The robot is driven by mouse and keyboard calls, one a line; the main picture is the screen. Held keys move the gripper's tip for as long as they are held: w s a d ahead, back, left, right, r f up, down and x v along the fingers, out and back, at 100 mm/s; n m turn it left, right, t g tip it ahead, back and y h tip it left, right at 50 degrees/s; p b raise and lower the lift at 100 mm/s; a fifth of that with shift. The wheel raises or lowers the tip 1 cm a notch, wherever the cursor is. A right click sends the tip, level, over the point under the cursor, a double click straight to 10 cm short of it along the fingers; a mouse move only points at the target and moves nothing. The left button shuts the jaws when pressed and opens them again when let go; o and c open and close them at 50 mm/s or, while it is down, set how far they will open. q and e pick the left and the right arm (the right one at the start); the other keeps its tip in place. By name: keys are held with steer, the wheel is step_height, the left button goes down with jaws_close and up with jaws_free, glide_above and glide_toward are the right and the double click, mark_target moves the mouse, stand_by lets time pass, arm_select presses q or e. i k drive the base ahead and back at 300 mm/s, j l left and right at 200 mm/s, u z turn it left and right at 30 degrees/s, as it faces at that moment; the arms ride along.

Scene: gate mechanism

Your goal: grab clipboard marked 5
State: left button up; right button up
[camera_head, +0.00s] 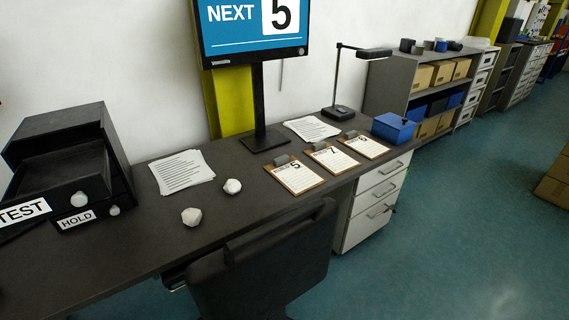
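The clipboard marked 5 (295,178) lies flat on the dark desk, the leftmost of three clipboards in a row. It has a brown board, a white sheet and a grey clip at its top edge. The clipboard marked 7 (332,160) lies just right of it. The third clipboard (366,146) is at the right end, and its number is too small to read surely. A screen (252,28) above the desk reads NEXT 5. Neither of my grippers shows in the head view.
A black chair (265,265) stands at the desk's front, below the clipboards. Trays labelled TEST and HOLD (75,218) stand at left. Two white crumpled balls (232,186), paper stacks (181,171), a lamp (339,112) and a blue box (393,128) are on the desk. Open floor lies right.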

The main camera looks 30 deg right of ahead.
mark_target(294, 175)
steer(key=l+u, duration=0.2)
steer(key=l, duration=0.25)
steer(key=l+u, duration=0.15)
steer(key=l, duration=0.3)
steer(key=l+u, duration=0.2)
steer(key=l, duration=0.25)
steer(key=k+l+u, duration=0.2)
steer(key=l, duration=0.25)
steer(key=l+u, duration=0.15)
steer(key=l, duration=0.3)
steer(key=k+l+u, duration=0.2)
steer(key=l, duration=0.2)
steer(key=l+u, duration=0.3)
steer(key=l, duration=0.35)
steer(key=l+u, duration=0.3)
steer(key=l, duration=0.4)
steer(key=k+l+u, duration=0.15)
steer(key=l+u, duration=0.15)
steer(key=l, duration=0.3)
steer(key=l+u, duration=0.2)
steer(key=l, duration=0.3)
